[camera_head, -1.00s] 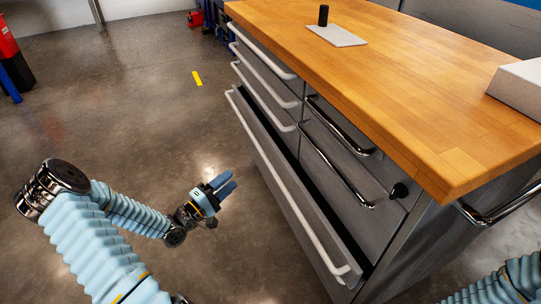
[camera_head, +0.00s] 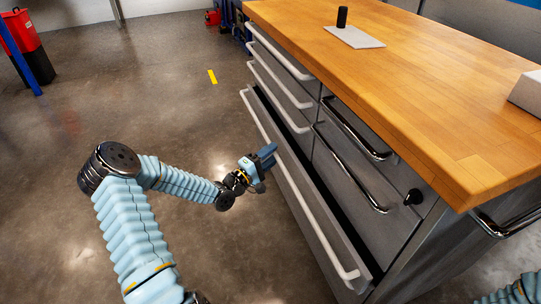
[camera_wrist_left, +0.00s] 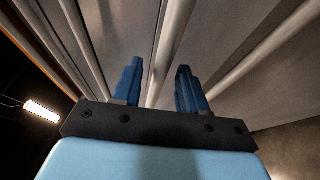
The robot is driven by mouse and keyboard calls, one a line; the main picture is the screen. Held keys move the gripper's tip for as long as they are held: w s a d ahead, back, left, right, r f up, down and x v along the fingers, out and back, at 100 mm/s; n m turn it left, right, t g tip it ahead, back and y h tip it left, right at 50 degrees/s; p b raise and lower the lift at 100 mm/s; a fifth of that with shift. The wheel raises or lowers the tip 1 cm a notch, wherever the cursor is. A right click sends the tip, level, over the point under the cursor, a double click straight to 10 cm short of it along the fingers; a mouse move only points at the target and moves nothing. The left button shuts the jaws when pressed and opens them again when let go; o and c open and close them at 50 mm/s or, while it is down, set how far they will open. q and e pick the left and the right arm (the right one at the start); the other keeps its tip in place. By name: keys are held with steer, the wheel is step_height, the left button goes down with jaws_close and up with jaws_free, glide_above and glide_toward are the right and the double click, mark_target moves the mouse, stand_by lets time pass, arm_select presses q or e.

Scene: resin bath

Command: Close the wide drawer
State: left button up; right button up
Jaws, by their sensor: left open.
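The wide drawer (camera_head: 318,215) is the low, long drawer of the metal cabinet, and it stands partly pulled out with a dark gap behind its front. Its long pale bar handle (camera_head: 297,196) runs along the top of the front. My left gripper (camera_head: 268,157) is just in front of this handle, near its middle; whether it touches is unclear. In the left wrist view the two blue fingers (camera_wrist_left: 158,88) are apart with nothing gripped, and pale handle bars pass beyond them. My right gripper is not in view; only a piece of my right arm shows at the lower right.

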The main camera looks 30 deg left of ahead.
mark_target(285, 151)
arm_select(q)
jaws_close()
stand_by(0.3)
steer(key=w+d, duration=0.1)
steer(key=w+d+b, duration=0.1)
steer(key=shift+w+d+f, duration=0.1)
steer(key=shift+w+d, duration=0.1)
steer(key=shift+w, duration=0.2)
steer(key=shift+w+d, duration=0.15)
jaws_free()
steer(key=shift+w+d, duration=0.1)
